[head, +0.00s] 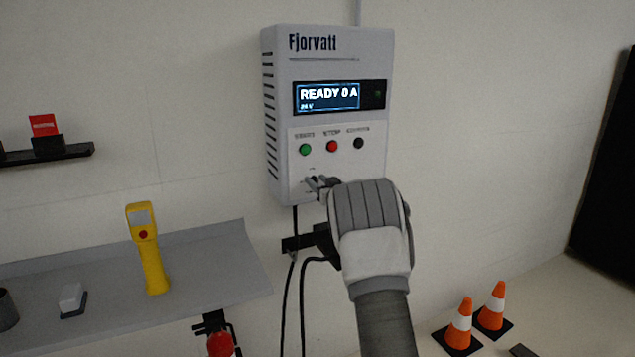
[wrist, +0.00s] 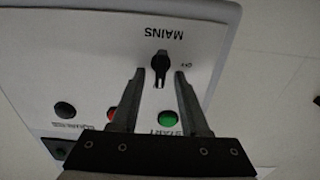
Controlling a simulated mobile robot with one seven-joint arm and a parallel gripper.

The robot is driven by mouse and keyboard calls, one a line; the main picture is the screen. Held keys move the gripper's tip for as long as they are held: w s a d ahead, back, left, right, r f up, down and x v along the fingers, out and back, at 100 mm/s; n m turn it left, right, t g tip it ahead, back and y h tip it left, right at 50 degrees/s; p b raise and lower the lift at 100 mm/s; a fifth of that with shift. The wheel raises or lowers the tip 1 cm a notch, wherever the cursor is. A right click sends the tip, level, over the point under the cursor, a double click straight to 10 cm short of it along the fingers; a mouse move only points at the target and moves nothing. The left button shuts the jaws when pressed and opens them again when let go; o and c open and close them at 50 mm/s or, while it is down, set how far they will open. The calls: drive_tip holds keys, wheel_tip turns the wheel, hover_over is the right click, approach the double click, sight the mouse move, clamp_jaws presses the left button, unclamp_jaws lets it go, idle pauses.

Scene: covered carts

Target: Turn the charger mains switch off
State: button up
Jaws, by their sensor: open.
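The charger (head: 281,118) is a pale grey wall box with a lit display reading READY 0 A. Its mains switch (wrist: 160,63) is a small black rotary knob, seen upside down in the wrist view under the word MAINS. A pale mark on the knob points toward the button row, away from the small OFF label at its side. My gripper (wrist: 159,75) is open, with one finger on each side of the knob. Contact cannot be told. In the head view my gripper (head: 318,183) is at the charger's lower front and mostly hides the switch.
Green (head: 305,149), red (head: 332,146) and black (head: 358,143) buttons sit just above the switch. Dark cables (head: 287,290) hang below the charger. A grey shelf (head: 200,262) at left holds a yellow handheld device (head: 151,262). Orange cones (head: 461,325) stand at lower right.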

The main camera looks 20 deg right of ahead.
drive_tip(key=shift+c, duration=0.2)
clamp_jaws()
idle(0.3)
drive_tip(key=shift+a+f+n+b, duration=0.2)
drive_tip(key=shift+f+n+b, duration=0.05)
drive_tip(key=shift+n+b, duration=2.5)
drive_tip(key=shift+a+f+n+b, duration=0.2)
drive_tip(key=shift+n+b, duration=1.9)
drive_tip(key=shift+n, duration=1.15)
drive_tip(key=shift+a+f+n+b, duration=0.15)
drive_tip(key=shift+f+n+b, duration=0.1)
drive_tip(key=shift+n+b, duration=2.5)
drive_tip(key=shift+n, duration=0.35)
